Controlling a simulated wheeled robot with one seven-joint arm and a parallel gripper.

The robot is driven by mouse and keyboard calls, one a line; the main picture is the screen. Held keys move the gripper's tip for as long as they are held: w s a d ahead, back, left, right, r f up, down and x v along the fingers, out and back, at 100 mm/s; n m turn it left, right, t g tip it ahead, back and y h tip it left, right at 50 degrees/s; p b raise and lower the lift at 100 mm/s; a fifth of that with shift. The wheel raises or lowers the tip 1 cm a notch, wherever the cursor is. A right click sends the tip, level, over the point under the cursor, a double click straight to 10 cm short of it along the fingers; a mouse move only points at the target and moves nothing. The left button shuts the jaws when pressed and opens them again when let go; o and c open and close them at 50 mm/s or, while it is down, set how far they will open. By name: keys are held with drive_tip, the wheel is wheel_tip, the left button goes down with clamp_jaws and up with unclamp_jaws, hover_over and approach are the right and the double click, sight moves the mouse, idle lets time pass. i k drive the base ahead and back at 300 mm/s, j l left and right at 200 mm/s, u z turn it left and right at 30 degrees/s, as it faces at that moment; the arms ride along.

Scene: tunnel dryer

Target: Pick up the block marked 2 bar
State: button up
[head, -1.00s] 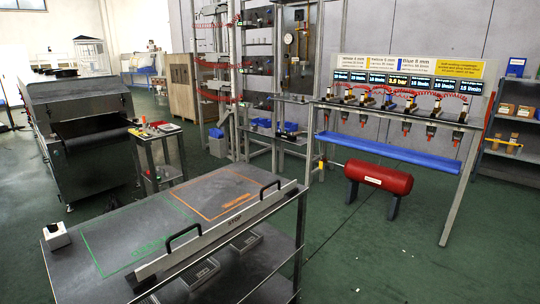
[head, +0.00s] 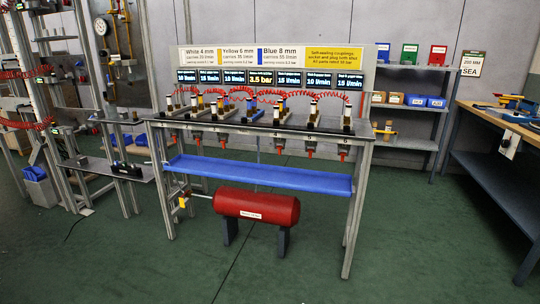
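No block with a readable 2 bar mark shows in the head view. My gripper is not in view. Several small upright pieces with white, yellow and blue bands stand along the top of the test bench (head: 362,131), but any marks on them are too small to read.
A blue trough (head: 262,176) and a red tank (head: 257,205) sit under the bench top. A wooden-topped workbench (head: 487,118) stands at the right, a shelf with bins (head: 408,110) behind. A pipe rack (head: 60,135) is at left. Green floor (head: 410,250) in front is open.

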sight(124, 116)
drive_tip(key=i+l+u, duration=0.1)
drive_tip(key=i, duration=0.5)
drive_tip(key=i+l+u, duration=0.1)
drive_tip(key=i, duration=0.5)
drive_tip(key=i+l+u, duration=0.1)
drive_tip(key=i, duration=0.5)
drive_tip(key=i+j+u, duration=0.2)
drive_tip(key=i+u, duration=0.55)
drive_tip(key=i, duration=0.3)
drive_tip(key=i+l+u, duration=0.1)
drive_tip(key=i+u, duration=0.3)
drive_tip(key=i+l+u, duration=0.35)
drive_tip(key=i, duration=0.25)
drive_tip(key=i+j, duration=0.1)
drive_tip(key=i, duration=0.3)
drive_tip(key=i+j+z, duration=0.1)
drive_tip(key=i, duration=0.3)
drive_tip(key=i+j, duration=0.2)
drive_tip(key=i, duration=0.15)
